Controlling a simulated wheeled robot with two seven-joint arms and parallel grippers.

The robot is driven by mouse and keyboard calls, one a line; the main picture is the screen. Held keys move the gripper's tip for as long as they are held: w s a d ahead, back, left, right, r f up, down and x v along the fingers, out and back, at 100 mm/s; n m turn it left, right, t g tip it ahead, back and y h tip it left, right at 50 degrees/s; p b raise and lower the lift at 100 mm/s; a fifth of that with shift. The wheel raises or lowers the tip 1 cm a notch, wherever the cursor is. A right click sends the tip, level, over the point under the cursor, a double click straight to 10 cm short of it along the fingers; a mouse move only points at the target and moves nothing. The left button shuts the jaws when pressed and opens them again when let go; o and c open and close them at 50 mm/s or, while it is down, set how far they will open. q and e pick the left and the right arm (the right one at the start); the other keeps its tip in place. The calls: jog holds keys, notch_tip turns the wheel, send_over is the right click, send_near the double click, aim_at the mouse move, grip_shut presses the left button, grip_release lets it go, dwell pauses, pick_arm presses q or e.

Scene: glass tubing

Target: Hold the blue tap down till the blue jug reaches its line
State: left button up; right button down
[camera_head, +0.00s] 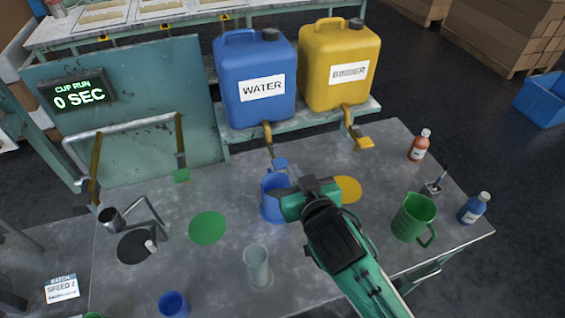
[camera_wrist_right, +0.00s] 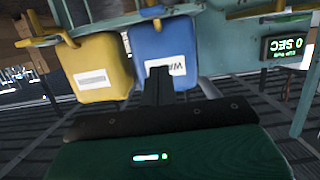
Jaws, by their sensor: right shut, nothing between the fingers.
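The blue tap (camera_head: 280,164) hangs at the front of the blue WATER tank (camera_head: 255,82). The blue jug (camera_head: 272,203) stands on the table just below the tap. My right gripper (camera_head: 318,184) is shut and empty and covers the jug's right side. In this view its fingers lie right of and below the tap; I cannot tell whether they touch anything. The jug's line and its fill level cannot be made out. In the right wrist view the shut fingers (camera_wrist_right: 159,84) show dark against the blue tank, which appears upside down. My left gripper is not in view.
A yellow BINDER tank (camera_head: 338,65) with a yellow tap (camera_head: 361,142) stands right of the blue one. A green jug (camera_head: 413,217), small bottles and a clear glass (camera_head: 256,266) stand on the table. The timer (camera_head: 77,94) reads 0 SEC.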

jog(key=p, duration=0.3)
send_near(277, 157)
jog(key=w+a+r, duration=0.1)
jog(key=w+r, duration=0.3)
jog(key=w, duration=0.1)
jog(key=shift+s+a+f+p, duration=0.15)
jog(key=shift+f+p, duration=0.15)
jog(key=shift+f, duration=0.75)
jog(key=shift+s+a+f+p, duration=0.1)
jog(key=shift+f+p, duration=0.2)
jog(key=shift+f, duration=0.75)
